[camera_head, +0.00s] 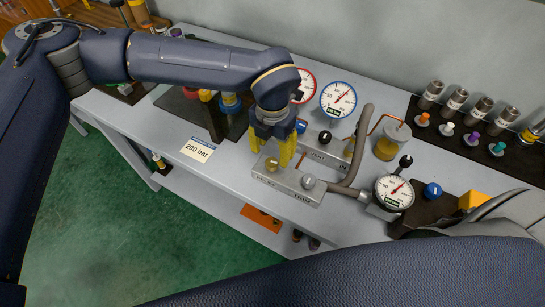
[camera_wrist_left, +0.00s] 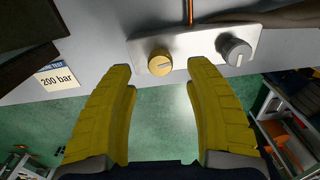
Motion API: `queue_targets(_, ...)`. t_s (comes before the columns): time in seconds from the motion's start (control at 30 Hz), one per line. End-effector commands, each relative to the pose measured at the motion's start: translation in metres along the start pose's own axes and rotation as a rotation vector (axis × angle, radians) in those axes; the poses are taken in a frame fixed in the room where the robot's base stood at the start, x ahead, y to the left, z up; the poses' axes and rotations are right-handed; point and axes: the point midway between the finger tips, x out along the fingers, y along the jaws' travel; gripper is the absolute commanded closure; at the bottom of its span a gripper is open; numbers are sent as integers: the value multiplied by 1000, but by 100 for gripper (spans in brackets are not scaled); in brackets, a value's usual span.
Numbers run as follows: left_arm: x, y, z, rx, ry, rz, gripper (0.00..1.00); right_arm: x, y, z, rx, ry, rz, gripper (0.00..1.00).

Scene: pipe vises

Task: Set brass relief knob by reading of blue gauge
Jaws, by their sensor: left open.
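The brass relief knob (camera_head: 272,164) sits at the left end of a grey valve block (camera_head: 290,184), with a grey knob (camera_head: 308,182) to its right. The brass knob also shows in the left wrist view (camera_wrist_left: 160,62), just beyond and between my yellow fingertips. My left gripper (camera_head: 283,162) is open and empty, pointing down over the block, apart from the knob. The blue-rimmed gauge (camera_head: 338,99) stands behind the block; its red needle points up and to the right, but its numbers are too small to read. My right gripper is out of view.
A "200 bar" card (camera_head: 197,149) lies on the bench. A red-rimmed gauge (camera_head: 303,85) and a black-rimmed gauge (camera_head: 394,192) stand nearby. A hose (camera_head: 357,150) runs behind the block. Several metal cylinders line a dark mat at right.

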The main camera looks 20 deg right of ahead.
Motion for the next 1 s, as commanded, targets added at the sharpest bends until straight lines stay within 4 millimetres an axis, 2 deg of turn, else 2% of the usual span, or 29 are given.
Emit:
queue_targets(0.03,-10,1,1,1,-3,3,46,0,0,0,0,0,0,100)
queue_targets(0.2,-38,0,0,1,-2,1,46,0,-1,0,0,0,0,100)
queue_targets(0.4,-61,0,0,0,-1,1,46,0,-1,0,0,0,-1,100)
queue_targets(0.63,-72,0,0,1,0,0,46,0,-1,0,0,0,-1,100)
queue_targets(1.0,-73,0,0,1,0,0,46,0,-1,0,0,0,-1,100)
